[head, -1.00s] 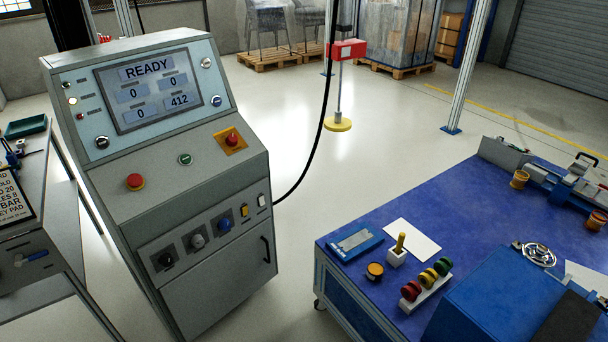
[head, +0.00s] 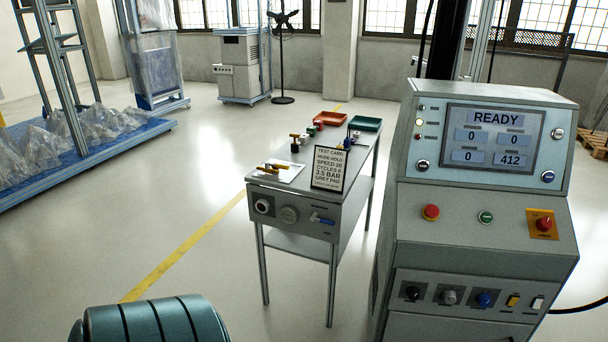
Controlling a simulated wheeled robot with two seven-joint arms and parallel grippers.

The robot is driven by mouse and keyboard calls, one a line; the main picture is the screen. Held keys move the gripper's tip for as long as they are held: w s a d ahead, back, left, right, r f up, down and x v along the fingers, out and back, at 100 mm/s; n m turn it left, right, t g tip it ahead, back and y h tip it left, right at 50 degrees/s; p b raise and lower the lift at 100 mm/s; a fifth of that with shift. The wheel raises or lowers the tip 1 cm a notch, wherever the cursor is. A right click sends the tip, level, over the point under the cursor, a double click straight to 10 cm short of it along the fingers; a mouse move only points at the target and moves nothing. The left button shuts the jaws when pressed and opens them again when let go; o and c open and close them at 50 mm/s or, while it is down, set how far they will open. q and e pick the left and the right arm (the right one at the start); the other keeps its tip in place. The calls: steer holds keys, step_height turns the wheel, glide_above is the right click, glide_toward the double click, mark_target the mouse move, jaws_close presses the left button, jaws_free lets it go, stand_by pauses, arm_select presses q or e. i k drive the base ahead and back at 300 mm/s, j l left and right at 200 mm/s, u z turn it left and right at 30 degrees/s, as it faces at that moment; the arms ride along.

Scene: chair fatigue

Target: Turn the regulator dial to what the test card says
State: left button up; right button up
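The test card (head: 327,168) stands on the small grey side table, facing me. It reads mode hold, speed 20, 3.5 bar and grey pad; the cycles figure is too small to be sure of. On the table's front panel are a round white-faced gauge (head: 262,206), a round grey dial (head: 289,214) that looks like the regulator dial, and a blue lever (head: 322,219). The dial's setting and the gauge reading are too small to read. Neither of my grippers is in view.
The control console (head: 484,224) stands right of the side table (head: 352,202), its screen (head: 492,139) showing READY. Red (head: 331,118) and green (head: 364,123) trays and a white sheet (head: 277,172) lie on the table. Open floor (head: 200,190) with a yellow line lies left.

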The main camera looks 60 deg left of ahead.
mark_target(262, 206)
steer(key=u, duration=1.9)
